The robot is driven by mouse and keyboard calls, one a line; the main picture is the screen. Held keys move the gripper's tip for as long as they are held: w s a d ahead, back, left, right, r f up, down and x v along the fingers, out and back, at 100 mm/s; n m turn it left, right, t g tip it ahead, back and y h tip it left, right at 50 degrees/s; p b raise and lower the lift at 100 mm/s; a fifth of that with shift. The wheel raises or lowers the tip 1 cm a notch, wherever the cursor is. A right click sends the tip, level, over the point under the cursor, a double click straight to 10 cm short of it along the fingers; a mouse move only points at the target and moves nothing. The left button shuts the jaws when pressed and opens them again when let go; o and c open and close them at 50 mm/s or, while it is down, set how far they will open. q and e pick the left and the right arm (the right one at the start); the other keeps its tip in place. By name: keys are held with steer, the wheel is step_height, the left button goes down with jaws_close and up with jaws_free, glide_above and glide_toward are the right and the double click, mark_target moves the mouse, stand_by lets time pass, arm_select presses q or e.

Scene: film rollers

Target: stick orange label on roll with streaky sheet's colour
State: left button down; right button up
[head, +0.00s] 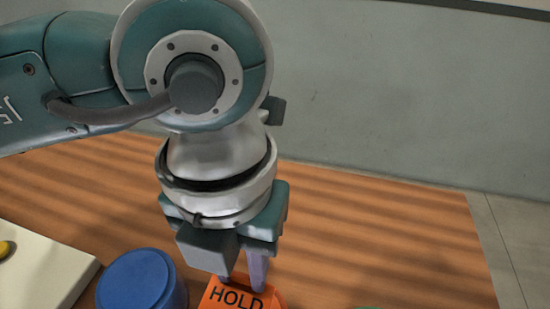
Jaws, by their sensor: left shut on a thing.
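An orange label (232,299) with the word HOLD on it shows at the bottom edge, partly cut off. My left gripper (243,283) points down with its fingers at the label's far edge and is shut on it. A blue roll (141,283) stands upright just left of the label, its lower part out of view. No streaky sheet can be made out in this view. My right gripper does not show.
The wooden table (390,230) is clear to the right and behind my arm. A pale board (40,265) with a yellow thing (5,249) on it lies at the left. A sliver of something green (367,307) shows at the bottom edge. A grey wall stands behind.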

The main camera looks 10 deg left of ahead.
arm_select(q)
steer(key=shift+f+b, duration=2.4)
steer(key=shift+f, duration=0.75)
steer(key=shift+f, duration=0.2)
steer(key=c, duration=0.5)
jaws_free()
steer(key=shift+c, duration=0.2)
steer(key=shift+o, duration=0.2)
steer(key=o, duration=0.5)
steer(key=shift+r, duration=0.15)
steer(key=shift+r+p, duration=3.05)
steer(key=shift+r, duration=0.35)
